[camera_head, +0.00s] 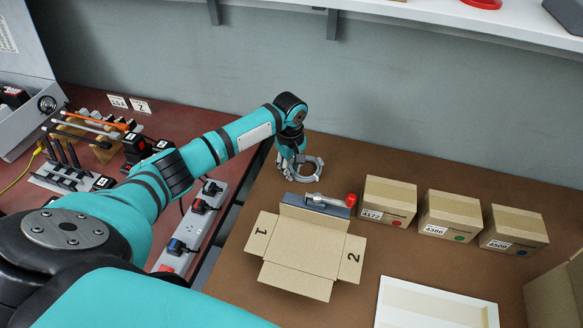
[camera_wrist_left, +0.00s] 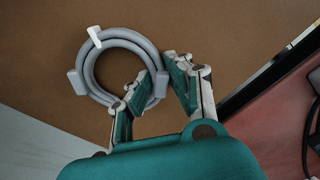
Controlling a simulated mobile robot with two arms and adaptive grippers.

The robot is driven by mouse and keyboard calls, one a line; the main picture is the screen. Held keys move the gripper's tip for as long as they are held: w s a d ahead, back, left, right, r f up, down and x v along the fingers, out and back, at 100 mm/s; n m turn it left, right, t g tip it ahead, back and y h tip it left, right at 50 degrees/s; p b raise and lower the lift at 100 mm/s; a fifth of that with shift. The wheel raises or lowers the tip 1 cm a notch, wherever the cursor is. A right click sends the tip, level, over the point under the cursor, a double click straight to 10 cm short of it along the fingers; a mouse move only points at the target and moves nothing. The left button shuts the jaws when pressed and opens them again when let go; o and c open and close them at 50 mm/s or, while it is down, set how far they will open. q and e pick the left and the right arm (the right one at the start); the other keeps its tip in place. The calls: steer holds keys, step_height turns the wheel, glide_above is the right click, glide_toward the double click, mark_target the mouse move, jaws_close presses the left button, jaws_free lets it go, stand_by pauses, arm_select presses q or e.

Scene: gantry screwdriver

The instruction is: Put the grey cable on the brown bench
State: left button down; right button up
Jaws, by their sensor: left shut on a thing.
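The grey cable (camera_head: 318,164) is a coiled ring at the back of the brown bench (camera_head: 400,258), near its left end. In the left wrist view the grey cable (camera_wrist_left: 88,52) has a white tie at the top and grey plugs at its sides. My left gripper (camera_head: 290,170) points down at the left side of the coil. In the left wrist view my left gripper (camera_wrist_left: 160,72) is shut on the coil, with one finger inside the ring. The cable is over the bench; I cannot tell whether it touches it. My right gripper is not in view.
An open cardboard box (camera_head: 305,245) stands in front of the cable, with a grey holder (camera_head: 300,202) and a red-ended tool (camera_head: 350,200) behind it. Closed boxes (camera_head: 388,200) stand to the right. A white tray (camera_head: 435,305) is in front. A power strip (camera_head: 190,235) lies left.

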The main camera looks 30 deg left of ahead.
arm_select(q)
steer(key=c, duration=1.2)
jaws_free()
steer(key=shift+f, duration=0.15)
step_height(320, 180, up, 12)
steer(key=shift+s+r, duration=0.15)
steer(key=shift+r, duration=0.05)
